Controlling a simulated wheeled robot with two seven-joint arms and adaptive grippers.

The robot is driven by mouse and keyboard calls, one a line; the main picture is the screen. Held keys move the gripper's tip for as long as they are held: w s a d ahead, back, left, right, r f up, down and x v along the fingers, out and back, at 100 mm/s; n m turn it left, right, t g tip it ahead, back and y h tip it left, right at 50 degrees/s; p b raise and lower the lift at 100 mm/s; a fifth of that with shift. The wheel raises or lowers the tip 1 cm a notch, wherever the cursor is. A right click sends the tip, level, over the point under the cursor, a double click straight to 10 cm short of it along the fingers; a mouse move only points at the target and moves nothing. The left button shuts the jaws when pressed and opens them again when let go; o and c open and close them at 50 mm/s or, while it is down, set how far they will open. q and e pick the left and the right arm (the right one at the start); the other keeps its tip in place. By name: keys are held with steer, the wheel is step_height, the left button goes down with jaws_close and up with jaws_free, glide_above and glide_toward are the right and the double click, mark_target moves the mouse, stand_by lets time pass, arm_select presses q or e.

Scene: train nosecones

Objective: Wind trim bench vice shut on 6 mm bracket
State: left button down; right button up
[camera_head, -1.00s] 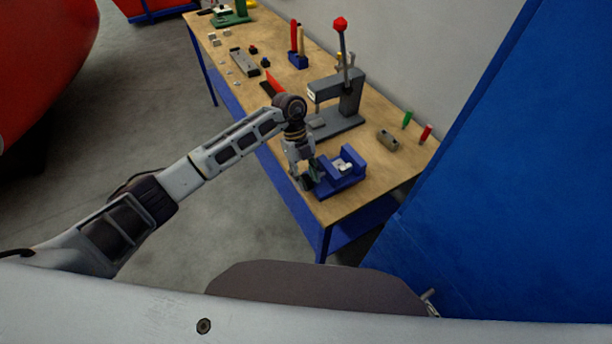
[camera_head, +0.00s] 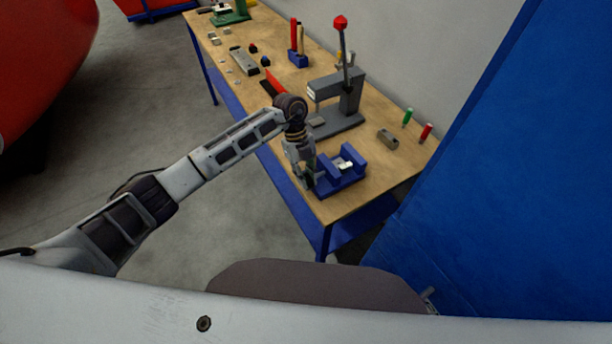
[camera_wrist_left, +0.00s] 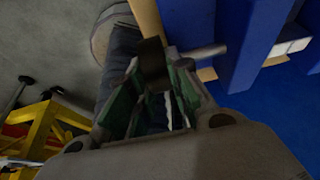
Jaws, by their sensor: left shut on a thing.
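The blue bench vice (camera_head: 342,184) sits at the near corner of the wooden bench, and a small whitish piece (camera_head: 344,164), seemingly the bracket, lies between its jaws. In the left wrist view the blue vice (camera_wrist_left: 238,45) is at the right, with whitish pieces (camera_wrist_left: 287,46) between its blue walls. A grey spindle (camera_wrist_left: 204,52) sticks out of its side towards my gripper. My left gripper (camera_head: 308,186) is at the vice's left end. Its green-padded fingers (camera_wrist_left: 152,100) are shut on a dark part at the spindle's end, seemingly the vice handle. My right gripper is out of view.
A grey arbor press (camera_head: 345,100) with a red-knobbed lever stands just behind the vice. A grey block (camera_head: 388,139) and green (camera_head: 407,117) and red (camera_head: 426,132) upright pieces stand to the right. A blue panel (camera_head: 500,190) rises beside the bench.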

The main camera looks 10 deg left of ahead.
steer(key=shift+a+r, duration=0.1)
arm_select(q)
steer(key=shift+s+d+t+y, duration=0.1)
steer(key=shift+s+t+y, duration=0.05)
steer(key=shift+t+y, duration=0.45)
steer(key=shift+s+d+t+y, duration=0.1)
steer(key=shift+t+y, duration=0.2)
steer(key=shift+t, duration=0.4)
steer(key=shift+s+d+f+t+y+b, duration=0.15)
steer(key=shift+s+f+t+y+b, duration=0.05)
steer(key=shift+t+y+b, duration=0.6)
steer(key=shift+s+d+t+y+b, duration=0.1)
steer(key=shift+t+y+b, duration=0.2)
steer(key=shift+t+b, duration=0.5)
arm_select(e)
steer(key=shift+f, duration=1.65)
arm_select(q)
steer(key=c, duration=1.5)
jaws_free()
steer(key=shift+o, duration=0.9)
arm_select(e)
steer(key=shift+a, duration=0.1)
